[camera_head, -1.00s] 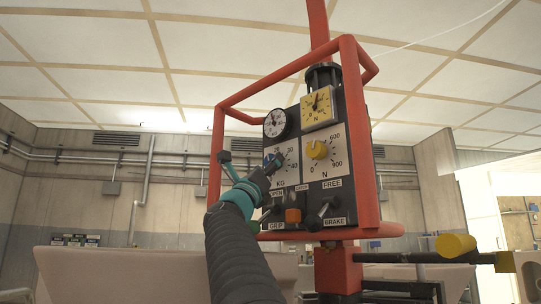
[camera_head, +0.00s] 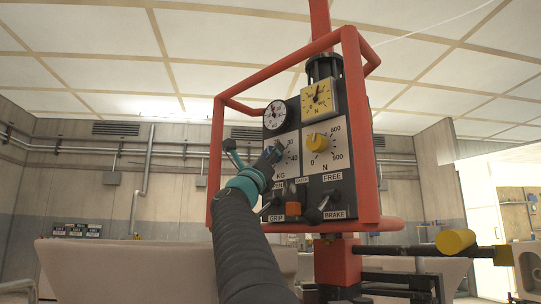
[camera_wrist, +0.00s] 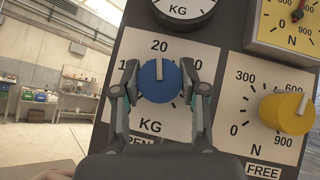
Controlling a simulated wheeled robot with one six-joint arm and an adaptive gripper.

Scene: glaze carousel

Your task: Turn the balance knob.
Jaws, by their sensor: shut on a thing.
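A blue knob (camera_wrist: 158,82) with a grey pointer bar sits on a white KG dial plate (camera_wrist: 152,128) on the dark control panel (camera_head: 327,184). Its pointer stands nearly upright, close to the 20 mark. My gripper (camera_wrist: 159,74) has one finger on each side of the knob and is shut on it. The yellow N knob (camera_wrist: 288,112) is to the right, apart from my fingers.
A red tube frame (camera_head: 362,140) surrounds the panel. A round KG gauge (camera_head: 275,115) and a yellow N gauge (camera_head: 318,98) are above the knobs. Levers and an orange part (camera_head: 292,209) are below.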

